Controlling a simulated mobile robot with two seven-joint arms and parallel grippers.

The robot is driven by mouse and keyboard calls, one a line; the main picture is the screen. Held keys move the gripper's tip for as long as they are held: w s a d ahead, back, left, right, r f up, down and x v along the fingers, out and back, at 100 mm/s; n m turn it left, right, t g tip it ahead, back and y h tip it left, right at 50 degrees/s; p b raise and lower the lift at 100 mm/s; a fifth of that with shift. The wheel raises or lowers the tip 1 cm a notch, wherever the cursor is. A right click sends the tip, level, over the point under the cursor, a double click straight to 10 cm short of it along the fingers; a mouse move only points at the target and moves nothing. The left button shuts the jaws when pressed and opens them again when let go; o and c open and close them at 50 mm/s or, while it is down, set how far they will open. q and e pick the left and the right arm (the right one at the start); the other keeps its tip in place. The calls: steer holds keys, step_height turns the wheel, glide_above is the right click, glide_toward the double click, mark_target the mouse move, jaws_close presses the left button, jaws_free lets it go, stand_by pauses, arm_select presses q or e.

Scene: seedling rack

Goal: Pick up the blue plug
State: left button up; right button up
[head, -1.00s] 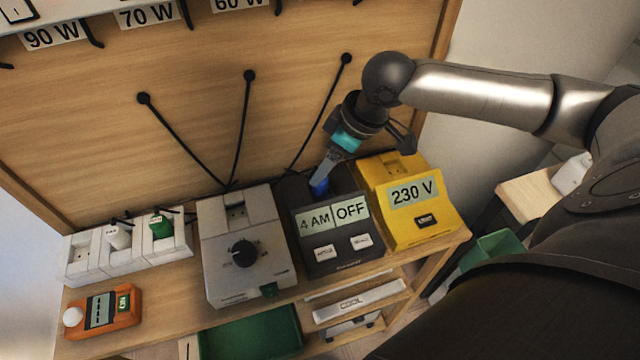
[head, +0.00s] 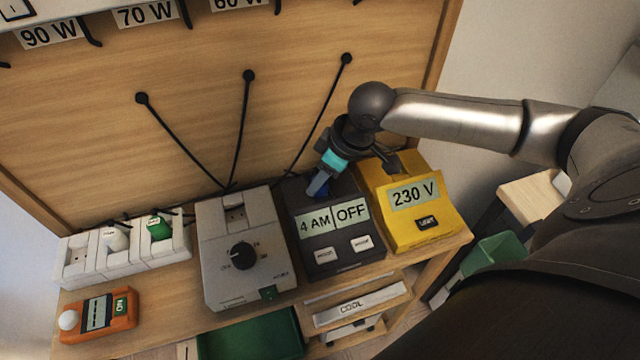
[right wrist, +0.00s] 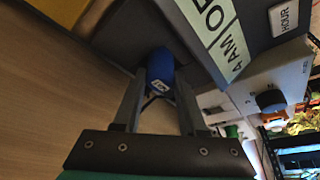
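The blue plug (head: 323,190) sits at the upper back part of the dark timer box (head: 321,256), mostly hidden by my right gripper (head: 317,188) in the head view. In the right wrist view the blue plug (right wrist: 160,69) shows between the two fingertips of my right gripper (right wrist: 160,85), one finger on each side. The fingers are very close to its sides, and I cannot tell whether they press on it. The timer box reads "4 AM" and "OFF". My left gripper is not in view.
A yellow 230 V box (head: 418,222) stands close on the right and a grey box with a black knob (head: 240,268) on the left. A white socket strip (head: 88,263) holds white and green plugs. The wooden back panel (head: 190,60) rises behind, with black cables.

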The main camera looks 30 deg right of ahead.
jaws_close()
stand_by(0.3)
